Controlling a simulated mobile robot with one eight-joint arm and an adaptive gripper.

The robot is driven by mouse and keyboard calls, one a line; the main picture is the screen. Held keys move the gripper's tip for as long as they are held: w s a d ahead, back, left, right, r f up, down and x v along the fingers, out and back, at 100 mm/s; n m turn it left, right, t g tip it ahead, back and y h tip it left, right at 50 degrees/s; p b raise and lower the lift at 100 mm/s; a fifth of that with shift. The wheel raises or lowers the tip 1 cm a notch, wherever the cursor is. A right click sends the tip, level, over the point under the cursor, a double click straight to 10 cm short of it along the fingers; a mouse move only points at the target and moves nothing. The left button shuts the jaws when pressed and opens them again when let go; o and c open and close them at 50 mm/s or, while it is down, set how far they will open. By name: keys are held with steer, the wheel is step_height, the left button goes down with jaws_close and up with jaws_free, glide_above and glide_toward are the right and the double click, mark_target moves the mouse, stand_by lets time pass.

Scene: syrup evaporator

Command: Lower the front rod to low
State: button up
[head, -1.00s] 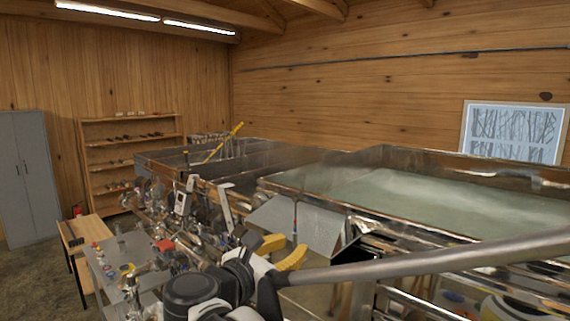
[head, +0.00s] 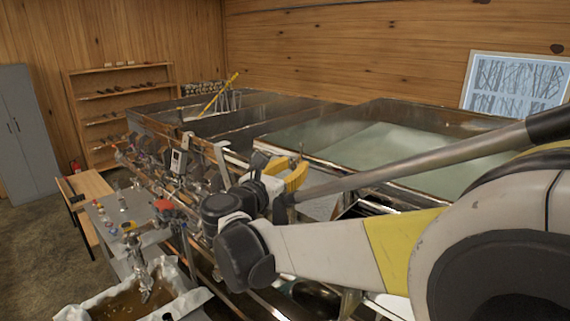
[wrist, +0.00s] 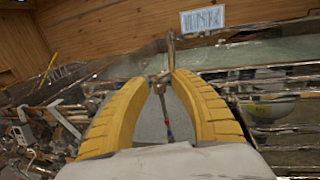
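The front rod (wrist: 165,105) is thin and upright, with red and blue marks low on it, in the wrist view. It runs between the two yellow fingers of my gripper (wrist: 162,76), and a hooked piece (wrist: 171,48) stands above the fingertips. The fingers curve inward with a narrow gap between their tips; I cannot tell whether they touch the rod. In the head view my gripper (head: 304,172) is at the near side of the steaming pan (head: 425,150), its fingers apart. The rod is mostly hidden there by the gripper and arm.
A yellow-handled tool (head: 219,94) leans in the far pan. Gauges and valves (head: 178,160) line the near side of the evaporator. A small bench (head: 90,184) and a lined tub of brown liquid (head: 120,302) stand at left. Open floor (head: 40,245) lies beyond them.

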steer(key=shift+w+f, duration=0.1)
steer(key=shift+w, duration=0.1)
jaws_close()
